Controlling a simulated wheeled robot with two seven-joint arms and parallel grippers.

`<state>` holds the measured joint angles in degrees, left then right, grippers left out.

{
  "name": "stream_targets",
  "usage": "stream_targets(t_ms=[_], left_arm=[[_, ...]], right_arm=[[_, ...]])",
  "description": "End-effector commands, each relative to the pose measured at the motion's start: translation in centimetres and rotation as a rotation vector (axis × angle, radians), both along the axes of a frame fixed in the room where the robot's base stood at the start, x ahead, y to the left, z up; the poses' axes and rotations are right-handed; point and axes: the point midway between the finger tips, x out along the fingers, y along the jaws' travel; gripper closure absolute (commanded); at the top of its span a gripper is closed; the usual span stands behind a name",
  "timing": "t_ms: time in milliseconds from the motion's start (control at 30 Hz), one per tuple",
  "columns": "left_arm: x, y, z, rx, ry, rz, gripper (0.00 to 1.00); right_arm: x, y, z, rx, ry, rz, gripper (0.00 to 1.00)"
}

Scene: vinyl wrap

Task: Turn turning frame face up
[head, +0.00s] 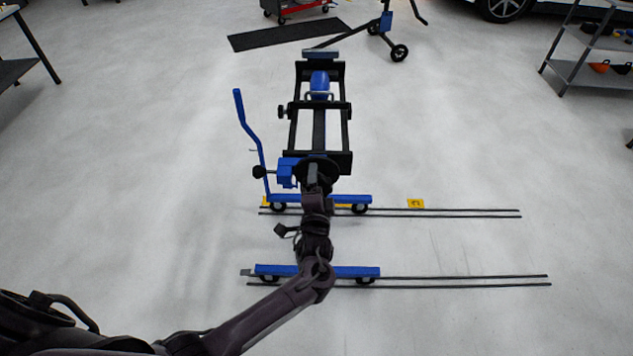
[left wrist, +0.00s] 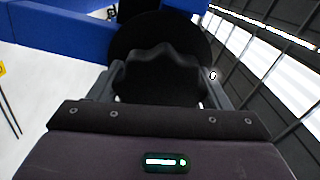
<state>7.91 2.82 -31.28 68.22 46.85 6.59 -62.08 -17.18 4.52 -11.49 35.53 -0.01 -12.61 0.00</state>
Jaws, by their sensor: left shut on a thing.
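The turning frame (head: 349,135) is a black ladder-like rectangle on a blue wheeled stand (head: 325,198), in the middle of the head view. A round black disc-like knob (left wrist: 150,40) sits at its near end. My left gripper (head: 314,176) reaches up to that near end and is shut on the knob. In the left wrist view the fingers (left wrist: 158,88) close on either side of the knob's scalloped edge. Part of the stand's middle is hidden behind my left arm. My right gripper does not show.
A blue bent lever (head: 246,125) rises at the stand's left. The stand's wheels stand by thin floor rails (head: 450,280) running right. A yellow marker (head: 415,203) lies by the rear rails. A black mat (head: 287,36) and a wheeled blue stand (head: 386,22) are behind. Open floor lies left.

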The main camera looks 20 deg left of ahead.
Motion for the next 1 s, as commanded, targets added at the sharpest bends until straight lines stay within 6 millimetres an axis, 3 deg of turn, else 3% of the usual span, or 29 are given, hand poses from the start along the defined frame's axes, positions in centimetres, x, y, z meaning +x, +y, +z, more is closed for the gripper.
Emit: stream_targets(t_ms=[600,633,767,1000], left_arm=[[-0.01,0.06,-0.04,0.027,0.008,0.0,0.7],[-0.01,0.06,-0.04,0.027,0.008,0.0,0.25],[0.0,0.04,-0.04,0.024,0.007,0.0,0.08],[-0.01,0.0,-0.02,0.021,0.006,0.0,0.07]], right_arm=[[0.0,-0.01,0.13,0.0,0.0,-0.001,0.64],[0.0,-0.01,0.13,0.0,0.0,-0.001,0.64],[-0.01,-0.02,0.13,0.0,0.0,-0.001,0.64],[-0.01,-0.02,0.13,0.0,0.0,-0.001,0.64]])
